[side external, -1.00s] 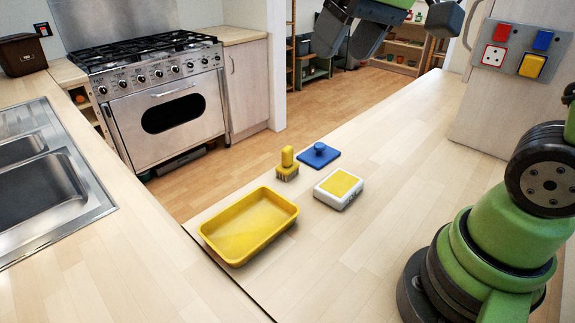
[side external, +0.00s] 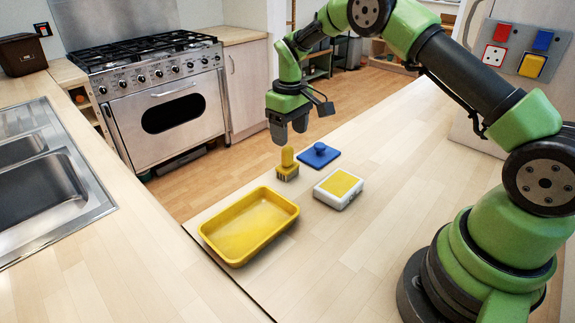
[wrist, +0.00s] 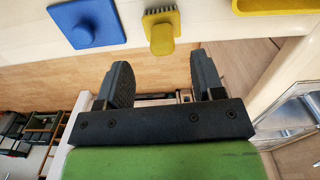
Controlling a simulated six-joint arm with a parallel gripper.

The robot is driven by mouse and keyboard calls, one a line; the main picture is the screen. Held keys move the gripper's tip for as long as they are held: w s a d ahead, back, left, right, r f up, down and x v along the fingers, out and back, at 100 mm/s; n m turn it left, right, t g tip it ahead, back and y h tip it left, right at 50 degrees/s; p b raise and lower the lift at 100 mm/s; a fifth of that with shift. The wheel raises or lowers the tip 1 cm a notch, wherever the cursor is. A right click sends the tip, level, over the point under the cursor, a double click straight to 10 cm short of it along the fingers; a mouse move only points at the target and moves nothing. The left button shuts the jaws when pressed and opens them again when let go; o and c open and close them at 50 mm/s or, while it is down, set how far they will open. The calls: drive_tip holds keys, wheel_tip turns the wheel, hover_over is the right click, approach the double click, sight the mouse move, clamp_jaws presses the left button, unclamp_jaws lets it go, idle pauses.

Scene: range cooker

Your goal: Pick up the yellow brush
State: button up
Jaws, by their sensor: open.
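The yellow brush (side external: 287,163) stands upright on the wooden counter, bristles down and knob handle up. It also shows at the top middle of the wrist view (wrist: 161,33). My gripper (side external: 290,132) is in the air just above and behind the brush in the side view, pointing down. In the wrist view my gripper (wrist: 163,80) has its two dark fingers apart with nothing between them. The brush lies ahead of the fingertips there and is not touched.
Beside the brush are a blue block with a knob (side external: 319,154), a white and yellow sponge-like block (side external: 339,188) and a yellow tray (side external: 284,233). The counter (side external: 390,170) to the right is clear. A sink (side external: 90,205) is at the left.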

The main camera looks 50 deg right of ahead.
sight(288, 157)
drive_tip(key=f, duration=0.7)
drive_tip(key=shift+w+a+f, duration=0.1)
drive_tip(key=shift+w+f, duration=0.1)
drive_tip(key=shift+f, duration=0.05)
drive_tip(key=c, duration=1)
wheel_tip(288, 157, up, 10)
drive_tip(key=shift+r, duration=0.1)
